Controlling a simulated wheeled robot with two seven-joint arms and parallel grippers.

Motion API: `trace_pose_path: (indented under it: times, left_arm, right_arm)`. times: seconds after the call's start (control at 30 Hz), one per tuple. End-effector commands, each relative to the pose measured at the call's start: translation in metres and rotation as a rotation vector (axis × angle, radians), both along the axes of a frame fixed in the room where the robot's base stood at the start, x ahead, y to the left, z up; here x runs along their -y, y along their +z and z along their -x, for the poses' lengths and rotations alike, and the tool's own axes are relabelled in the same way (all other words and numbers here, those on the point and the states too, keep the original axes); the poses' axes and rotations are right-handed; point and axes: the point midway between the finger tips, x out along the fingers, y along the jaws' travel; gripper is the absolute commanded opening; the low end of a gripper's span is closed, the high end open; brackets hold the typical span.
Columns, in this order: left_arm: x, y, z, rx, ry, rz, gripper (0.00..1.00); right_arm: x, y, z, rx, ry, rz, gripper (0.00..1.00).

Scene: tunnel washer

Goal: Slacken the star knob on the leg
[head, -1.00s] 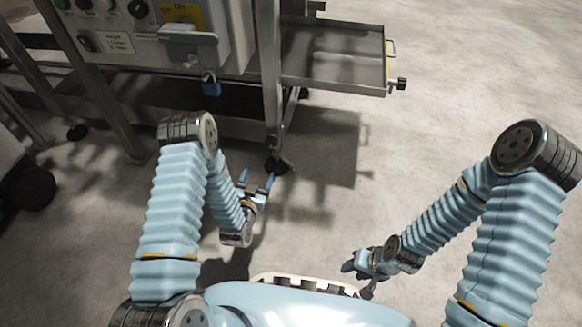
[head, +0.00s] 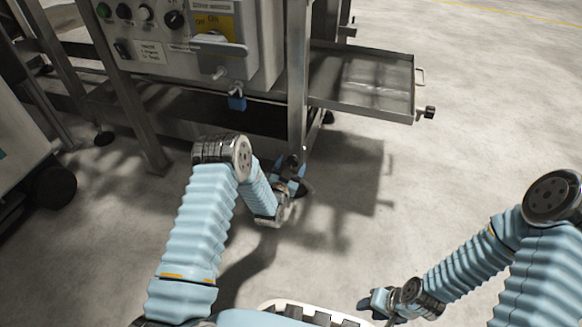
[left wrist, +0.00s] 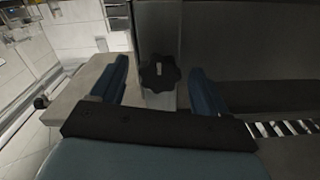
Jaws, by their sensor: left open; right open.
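The star knob (left wrist: 160,73) is dark and lobed, with a pale slot-like mark in its middle. In the left wrist view it sits on the metal leg, between my two blue fingers. My left gripper (head: 291,170) is open at the lower end of the leg (head: 298,95) in the head view. Its fingers (left wrist: 158,82) stand on both sides of the knob, with a visible gap on each side. I cannot tell how deep the knob sits between them. My right gripper (head: 367,303) is open and low over the floor, away from the machine.
The floor on the right is clear.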

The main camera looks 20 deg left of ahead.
Motion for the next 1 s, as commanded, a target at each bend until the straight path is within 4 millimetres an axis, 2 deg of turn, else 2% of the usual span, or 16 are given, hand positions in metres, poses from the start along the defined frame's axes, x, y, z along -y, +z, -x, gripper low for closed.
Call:
trace_pose_path:
  times: [0.27,0.6,0.63,1.0]
  left_arm:
    - [0.0003,-0.0002,-0.001,-0.001,-0.001,0.0,0.74]
    - [0.0003,-0.0003,-0.0008,-0.001,-0.001,0.0,0.22]
    - [0.0003,-0.0003,-0.0008,-0.001,-0.001,0.0,0.19]
    - [-0.0001,-0.0006,-0.0005,-0.004,0.0,0.072,0.19]
  right_arm:
    - [0.0,-0.0001,0.0,0.0,0.0,0.0,0.43]
    - [0.0,-0.0001,0.0,0.0,0.0,0.0,0.43]
    - [0.0,-0.0001,0.0,0.0,0.0,0.0,0.43]
    - [0.0,-0.0001,0.0,0.0,0.0,0.0,0.43]
